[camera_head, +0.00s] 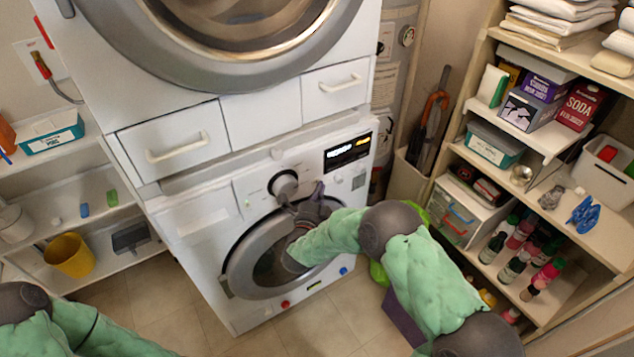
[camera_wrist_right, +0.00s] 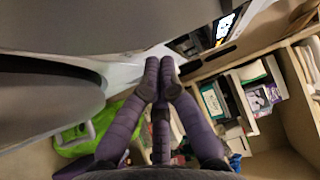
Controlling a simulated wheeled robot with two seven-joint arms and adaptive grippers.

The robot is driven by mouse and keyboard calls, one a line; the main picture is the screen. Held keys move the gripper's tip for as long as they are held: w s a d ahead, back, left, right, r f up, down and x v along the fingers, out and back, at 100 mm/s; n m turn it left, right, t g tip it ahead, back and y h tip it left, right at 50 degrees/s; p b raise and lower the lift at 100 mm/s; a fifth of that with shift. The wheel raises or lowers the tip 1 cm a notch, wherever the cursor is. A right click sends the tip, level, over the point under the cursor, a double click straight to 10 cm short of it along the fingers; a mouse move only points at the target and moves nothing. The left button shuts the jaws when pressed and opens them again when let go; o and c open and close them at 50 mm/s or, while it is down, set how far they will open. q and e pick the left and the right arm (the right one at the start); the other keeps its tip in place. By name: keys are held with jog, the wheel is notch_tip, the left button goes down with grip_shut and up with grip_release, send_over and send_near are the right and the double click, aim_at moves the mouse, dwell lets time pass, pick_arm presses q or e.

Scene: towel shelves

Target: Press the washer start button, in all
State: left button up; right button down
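The white washer (camera_head: 190,225) stands below a second front-loading machine, with its round grey-rimmed door (camera_head: 236,270) closed. Its control panel carries a round knob (camera_head: 284,184) and a lit display (camera_head: 347,152). Small marks show under the display, but I cannot tell which is the start button. My right gripper (camera_head: 317,190) is at the panel's lower edge, right of the knob and over the top of the door. In the right wrist view, its purple fingers (camera_wrist_right: 160,68) meet at the tips, with nothing visible between them. Contact with the panel is unclear. My left gripper is out of view.
A wooden shelf unit (camera_head: 455,150) with boxes, bottles and towels stands at the right. White shelves at the left hold a yellow bucket (camera_head: 69,255). A bin with umbrellas (camera_head: 408,175) stands just right of the washer. The floor (camera_head: 175,325) in front is partly clear.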

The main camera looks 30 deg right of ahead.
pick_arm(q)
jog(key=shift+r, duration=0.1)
pick_arm(e)
jog(key=shift+w+r, duration=0.35)
jog(key=shift+r, duration=0.2)
pick_arm(q)
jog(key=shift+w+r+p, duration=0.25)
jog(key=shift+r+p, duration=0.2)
jog(key=shift+p, duration=0.2)
pick_arm(e)
jog(key=shift+s+d+f, duration=0.1)
jog(key=shift+s+f, duration=0.15)
jog(key=shift+s, duration=0.85)
jog(key=shift+s+d+f, duration=0.1)
jog(key=shift+s+f, duration=0.1)
jog(key=shift+s, duration=0.9)
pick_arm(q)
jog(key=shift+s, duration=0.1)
pick_arm(e)
jog(key=shift+s+f, duration=0.1)
